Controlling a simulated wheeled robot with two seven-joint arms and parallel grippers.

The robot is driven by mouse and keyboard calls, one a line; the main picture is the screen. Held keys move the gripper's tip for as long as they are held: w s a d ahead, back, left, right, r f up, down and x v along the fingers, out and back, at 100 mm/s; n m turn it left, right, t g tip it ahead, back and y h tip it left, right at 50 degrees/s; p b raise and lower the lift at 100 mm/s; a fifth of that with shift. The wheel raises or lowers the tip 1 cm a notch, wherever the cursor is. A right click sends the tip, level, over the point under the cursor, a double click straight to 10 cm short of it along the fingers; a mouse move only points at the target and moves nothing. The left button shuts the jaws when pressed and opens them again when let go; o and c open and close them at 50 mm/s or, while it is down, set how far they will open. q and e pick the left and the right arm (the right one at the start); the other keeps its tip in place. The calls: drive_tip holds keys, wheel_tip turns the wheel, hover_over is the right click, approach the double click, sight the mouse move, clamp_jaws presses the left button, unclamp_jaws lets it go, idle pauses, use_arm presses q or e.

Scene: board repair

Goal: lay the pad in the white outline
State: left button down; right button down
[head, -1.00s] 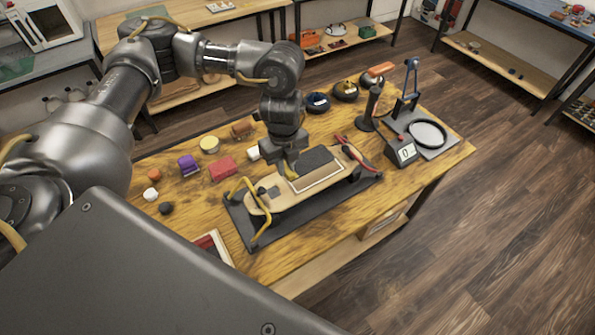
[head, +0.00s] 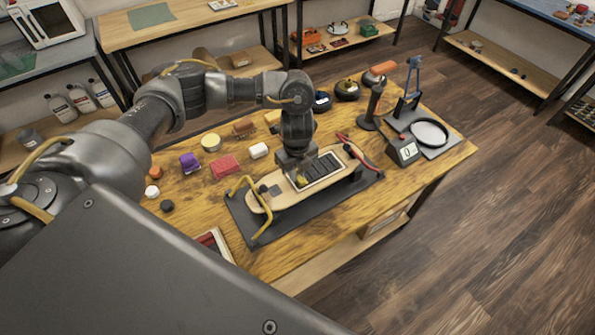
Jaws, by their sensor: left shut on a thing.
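The board (head: 270,200) is a long pale wooden deck on a dark stand. The white outline (head: 326,182) is on its right half; its near edge shows. The dark, striped pad (head: 322,167) is over the outline and appears roughly lined up with it. I cannot tell whether the pad touches the board. My left gripper (head: 301,179), with yellow fingertips, is shut on the pad's left end and hides that end. My right gripper is not in view.
A yellow curved bar (head: 241,182) and a red-handled tool (head: 356,150) are at the stand's ends. Coloured blocks, including a red one (head: 224,166), lie behind left. A black-rimmed ring (head: 429,134) and a small meter (head: 404,151) stand right.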

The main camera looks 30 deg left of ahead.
use_arm(q)
drive_tip(key=c, duration=1.8)
unclamp_jaws()
drive_tip(key=shift+f, duration=0.15)
drive_tip(key=o, duration=0.4)
wheel_tip(320, 180, up, 12)
drive_tip(key=shift+r, duration=0.2)
